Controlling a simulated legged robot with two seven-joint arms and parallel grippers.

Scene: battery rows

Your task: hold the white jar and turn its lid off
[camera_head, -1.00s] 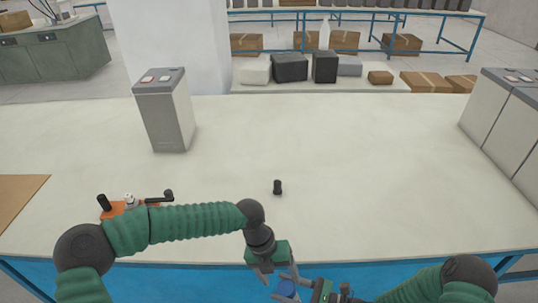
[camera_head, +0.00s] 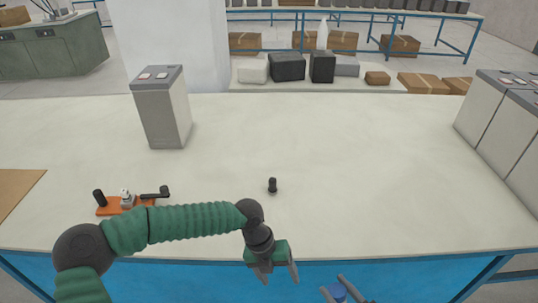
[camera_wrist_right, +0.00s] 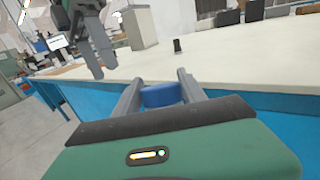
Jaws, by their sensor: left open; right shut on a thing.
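A blue round thing (camera_head: 337,292), which looks like the jar's lid, is at the bottom edge of the head view, between the fingers of my right gripper (camera_head: 333,285). It also shows between the fingers in the right wrist view (camera_wrist_right: 161,95), and the right gripper is shut on it. No white jar body shows in either view; whether one is below the blue top, I cannot tell. My left gripper (camera_head: 280,276) is open and empty in front of the table's near edge, to the left of the right gripper. It also appears at upper left in the right wrist view (camera_wrist_right: 95,68).
A small black cylinder (camera_head: 272,186) stands on the white table (camera_head: 350,180). An orange fixture with a black handle (camera_head: 125,204) sits at left. A grey battery box (camera_head: 162,110) stands behind it, and more boxes (camera_head: 505,120) stand at right.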

